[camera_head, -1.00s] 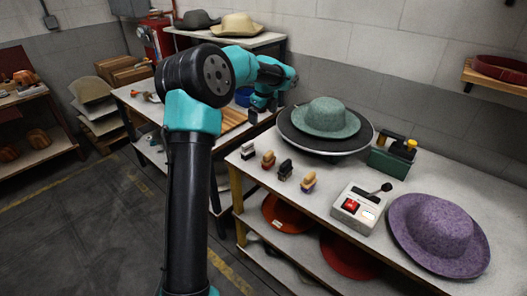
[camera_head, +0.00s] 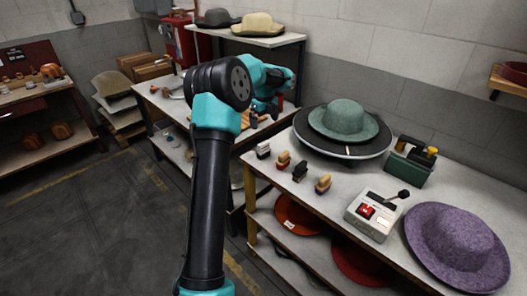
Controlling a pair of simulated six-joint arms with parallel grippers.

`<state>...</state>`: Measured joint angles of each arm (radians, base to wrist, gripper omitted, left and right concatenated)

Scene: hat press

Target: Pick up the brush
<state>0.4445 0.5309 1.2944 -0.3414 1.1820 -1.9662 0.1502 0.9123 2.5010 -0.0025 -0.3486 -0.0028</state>
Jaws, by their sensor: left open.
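Several small brushes stand in a row on the light worktop: a black-and-white one (camera_head: 263,150), a tan-and-dark one (camera_head: 283,160), a black one (camera_head: 300,171) and a tan-and-blue one (camera_head: 322,184). I cannot tell which of them is meant. My left arm rises through the middle of the view, and its teal forearm bends down behind the elbow. My left gripper (camera_head: 256,118) is open, small and partly hidden, beyond the row toward the back table. It is apart from the brushes. My right gripper is not in view.
A green hat (camera_head: 344,119) sits on a round dark plate. A control box (camera_head: 374,214) with a red button and lever, a green box (camera_head: 411,163) and a purple hat (camera_head: 457,245) stand to the right. The worktop's front left is clear.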

